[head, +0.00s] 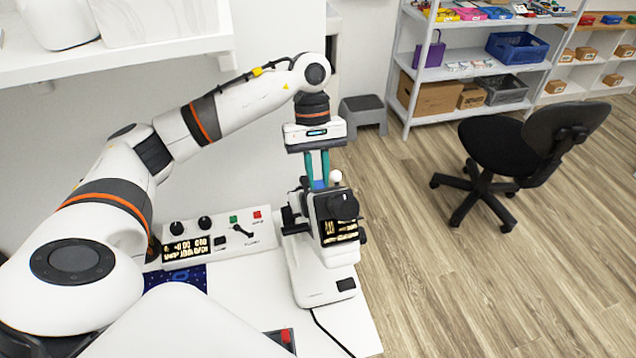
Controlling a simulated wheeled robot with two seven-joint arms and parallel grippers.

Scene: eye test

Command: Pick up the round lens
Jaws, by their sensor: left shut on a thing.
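My left gripper (318,184) points straight down, its two teal fingers at the top of a white and black eye-test device (318,265) on the white table. The fingers are shut on a small blue piece (318,185), which shows between the tips. It is too small and too covered to tell whether it is the round lens. I see no other round lens clearly. A small white knob (336,176) shows just right of the fingertips. My right gripper is not in view.
A control panel (218,239) with knobs and a lit display stands left of the device. A dark blue patterned item (178,279) lies before it. A black chair (500,150) and stocked shelves (470,73) stand beyond, with open wood floor.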

